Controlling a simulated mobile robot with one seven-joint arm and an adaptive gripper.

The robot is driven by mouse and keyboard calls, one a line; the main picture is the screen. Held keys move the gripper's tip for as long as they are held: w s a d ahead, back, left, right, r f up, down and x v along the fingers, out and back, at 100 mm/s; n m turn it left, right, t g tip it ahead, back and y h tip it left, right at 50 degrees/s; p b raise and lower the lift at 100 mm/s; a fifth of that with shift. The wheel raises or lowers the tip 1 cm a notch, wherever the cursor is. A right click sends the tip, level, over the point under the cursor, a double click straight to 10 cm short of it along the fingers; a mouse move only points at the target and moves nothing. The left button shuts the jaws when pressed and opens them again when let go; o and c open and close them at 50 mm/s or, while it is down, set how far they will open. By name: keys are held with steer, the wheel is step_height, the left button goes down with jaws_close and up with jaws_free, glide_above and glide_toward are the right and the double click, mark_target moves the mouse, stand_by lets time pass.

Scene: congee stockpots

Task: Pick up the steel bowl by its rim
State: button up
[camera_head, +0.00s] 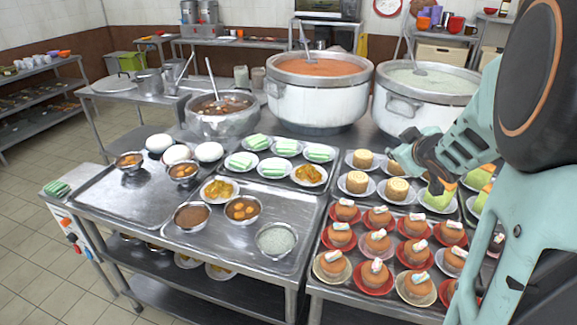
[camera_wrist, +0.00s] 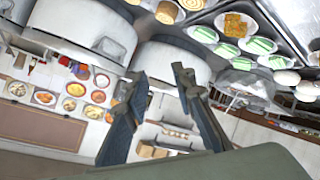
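Several small steel bowls stand on the steel trays in the head view. One with pale grainy contents (camera_head: 277,240) is at the front. One with brown contents (camera_head: 191,217) and one with orange pieces (camera_head: 243,209) are behind it to the left. Two more bowls (camera_head: 129,161) (camera_head: 183,173) are further left. A large steel bowl (camera_head: 220,117) with a ladle stands at the back. I cannot tell which bowl is meant. My gripper (camera_head: 412,165) is above the right-hand trays, away from these bowls. In the wrist view my gripper (camera_wrist: 160,76) is open and empty.
Two large white pots (camera_head: 318,95) (camera_head: 424,104) stand behind the trays. Plates of green slices (camera_head: 274,168) and yellow cakes (camera_head: 357,182) lie near the middle. Several orange-brown buns (camera_head: 340,236) fill the right trays. The left tray (camera_head: 120,196) has bare room.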

steer(key=s+a+f+n+g+y+p, duration=0.1)
steer(key=s+a+f+n+g+y, duration=0.15)
steer(key=a+f, duration=0.4)
steer(key=s+a+f+n+g+y, duration=0.1)
steer(key=s+a+f+n, duration=0.15)
steer(key=a+f, duration=0.35)
steer(key=n+g+y+p, duration=0.1)
steer(key=n+g+y, duration=0.1)
steer(key=n+g, duration=0.35)
glide_toward(278, 255)
steer(key=f+n+t+b, duration=0.1)
steer(key=f, duration=0.1)
steer(key=a+f+n+b, duration=0.1)
steer(key=f, duration=0.1)
steer(key=shift+w+a+f+t, duration=0.1)
steer(key=shift+w+f+t, duration=0.05)
steer(key=shift+f+t, duration=0.2)
steer(key=shift+w+r+b+x, duration=0.1)
steer(key=shift+b+x, duration=0.55)
steer(key=shift+x, duration=0.9)
steer(key=shift+w+r+b+x, duration=0.15)
steer(key=shift+b+x, duration=0.45)
steer(key=shift+x, duration=0.95)
steer(key=shift+a, duration=0.2)
jaws_close()
